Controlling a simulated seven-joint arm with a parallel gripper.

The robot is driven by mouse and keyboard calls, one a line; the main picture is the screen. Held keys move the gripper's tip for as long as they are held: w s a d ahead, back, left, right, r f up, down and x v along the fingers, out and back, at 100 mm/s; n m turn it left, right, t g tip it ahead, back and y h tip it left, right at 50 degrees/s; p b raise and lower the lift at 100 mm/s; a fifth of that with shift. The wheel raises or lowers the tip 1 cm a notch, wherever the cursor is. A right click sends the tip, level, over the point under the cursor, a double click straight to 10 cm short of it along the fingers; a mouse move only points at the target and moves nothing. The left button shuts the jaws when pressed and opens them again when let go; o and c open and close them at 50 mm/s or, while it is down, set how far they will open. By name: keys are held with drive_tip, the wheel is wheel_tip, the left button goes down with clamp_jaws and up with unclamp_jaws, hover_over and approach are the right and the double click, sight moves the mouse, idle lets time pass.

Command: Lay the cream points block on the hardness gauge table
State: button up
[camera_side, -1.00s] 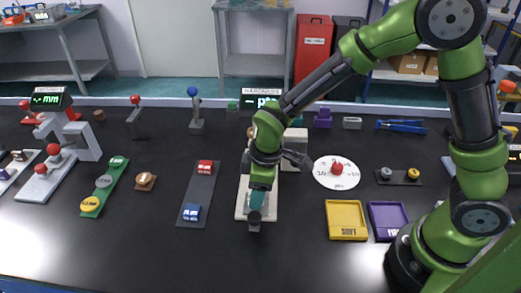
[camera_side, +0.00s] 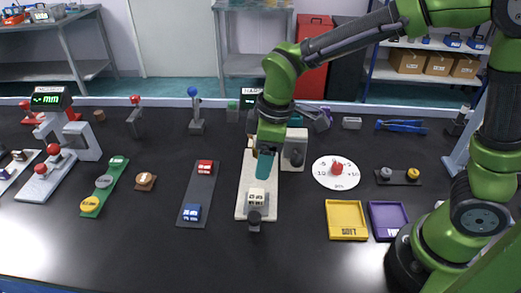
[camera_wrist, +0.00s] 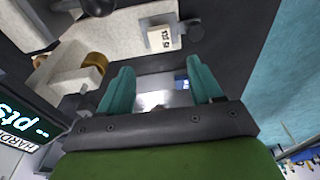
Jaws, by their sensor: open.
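The cream points block (camera_side: 256,197) lies on the front part of the hardness gauge's pale base (camera_side: 243,209), just behind a dark round knob (camera_side: 254,215). In the wrist view the cream block (camera_wrist: 164,38) shows its printed "pts" label and sits flat, with nothing gripping it. My gripper (camera_side: 264,170) is above and behind the block, apart from it, with teal fingers. In the wrist view my gripper (camera_wrist: 159,72) has its two fingers spread and nothing between them. The gauge's display (camera_wrist: 15,115) reads "-- pts" in the wrist view. My arm partly hides the gauge in the side view.
A dark strip with a red block (camera_side: 206,168) and a blue block (camera_side: 191,213) lies left of the gauge. A round white dial (camera_side: 335,182), a yellow tray (camera_side: 346,220) and a purple tray (camera_side: 388,220) are to the right. Bare table shows in front.

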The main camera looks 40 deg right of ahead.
drive_tip(key=s+d+r+m+t, duration=0.6)
drive_tip(key=s+d+r+m, duration=0.4)
drive_tip(key=s+d+m, duration=0.2)
drive_tip(key=shift+d+m+y, duration=0.25)
drive_tip(key=shift+m+y, duration=0.15)
drive_tip(key=shift+m, duration=0.2)
